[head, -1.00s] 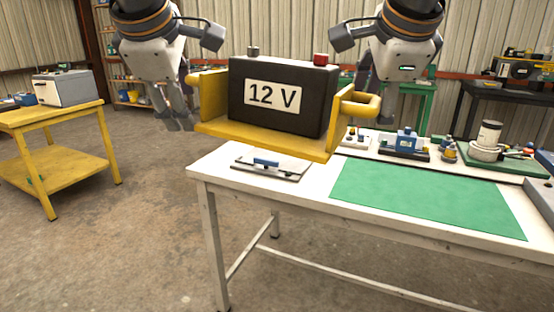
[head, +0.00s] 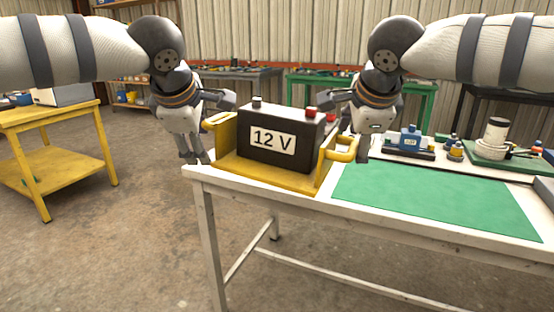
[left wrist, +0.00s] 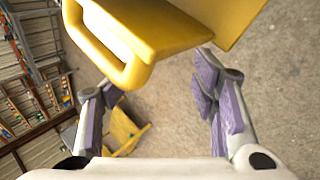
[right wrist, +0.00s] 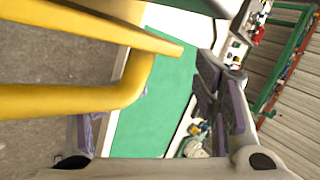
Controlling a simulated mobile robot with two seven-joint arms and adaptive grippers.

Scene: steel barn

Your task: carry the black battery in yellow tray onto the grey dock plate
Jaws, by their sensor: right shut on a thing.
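The black battery (head: 300,146), marked 12 V, sits upright in the yellow tray (head: 265,174). The tray is over the left end of the white table; I cannot tell whether it touches the top. My left gripper (head: 190,152) is at the tray's left handle, fingers down; the left wrist view shows its fingers (left wrist: 160,100) apart beside the yellow handle (left wrist: 125,65). My right gripper (head: 362,152) is shut on the tray's right handle (head: 343,148), which crosses the right wrist view (right wrist: 90,100). No grey dock plate is clearly visible; the tray covers the table behind it.
A green mat (head: 430,196) lies bare on the white table (head: 320,209). Small blue (head: 410,138) and white (head: 494,134) devices stand along its back. A yellow cart (head: 55,170) stands at the left, with open floor between.

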